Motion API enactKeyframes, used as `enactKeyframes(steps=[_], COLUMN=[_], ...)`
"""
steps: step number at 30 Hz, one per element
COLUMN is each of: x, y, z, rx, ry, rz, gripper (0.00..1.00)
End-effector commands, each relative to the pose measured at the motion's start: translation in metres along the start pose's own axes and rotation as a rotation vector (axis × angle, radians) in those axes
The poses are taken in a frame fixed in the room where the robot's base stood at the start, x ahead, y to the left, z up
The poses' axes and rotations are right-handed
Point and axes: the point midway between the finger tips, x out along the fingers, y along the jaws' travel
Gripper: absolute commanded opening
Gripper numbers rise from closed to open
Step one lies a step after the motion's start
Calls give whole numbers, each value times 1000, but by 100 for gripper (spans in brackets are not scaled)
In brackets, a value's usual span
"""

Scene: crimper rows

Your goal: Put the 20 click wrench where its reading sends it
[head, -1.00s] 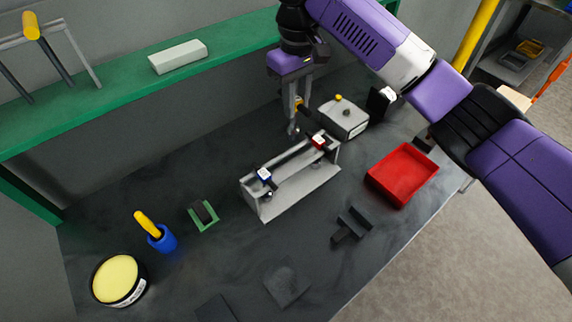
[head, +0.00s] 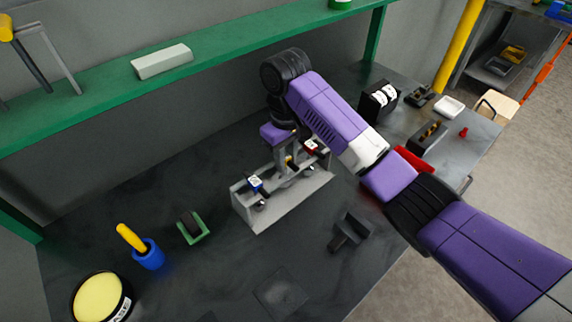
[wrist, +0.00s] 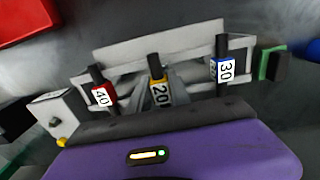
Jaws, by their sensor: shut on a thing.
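The 20 click wrench (wrist: 157,88) has a black grip, a yellow band and a white "20" label. My gripper (head: 288,166) is shut on it at the middle of the pale grey rack (head: 290,205). I cannot tell whether the wrench rests in the rack or hangs just above it. The blue-banded 30 wrench (wrist: 222,70) stands at one end of the rack, also seen in the head view (head: 256,184). The red-banded 40 wrench (wrist: 102,92) stands at the other end.
A red tray (head: 413,160) is partly behind my arm. A dark box with white dials (head: 379,100) stands farther back. A green holder (head: 193,229), a blue cup with a yellow handle (head: 148,254) and a yellow-topped tin (head: 101,296) are at left. The bench front is mostly clear.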

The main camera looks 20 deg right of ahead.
Motion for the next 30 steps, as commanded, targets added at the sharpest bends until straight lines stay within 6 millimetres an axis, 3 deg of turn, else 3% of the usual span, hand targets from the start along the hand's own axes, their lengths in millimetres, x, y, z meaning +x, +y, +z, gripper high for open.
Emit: enactKeyframes(steps=[4, 15, 16, 19, 30], x=[18, 23, 24, 24, 21], y=[1, 0, 0, 0, 0], z=[0, 0, 0, 0, 0], rx=[2, 1, 1, 1, 1], ry=[-1, 0, -1, 0, 1], rz=[0, 0, 0, 0, 1], gripper=[0, 0, 25, 45, 45])
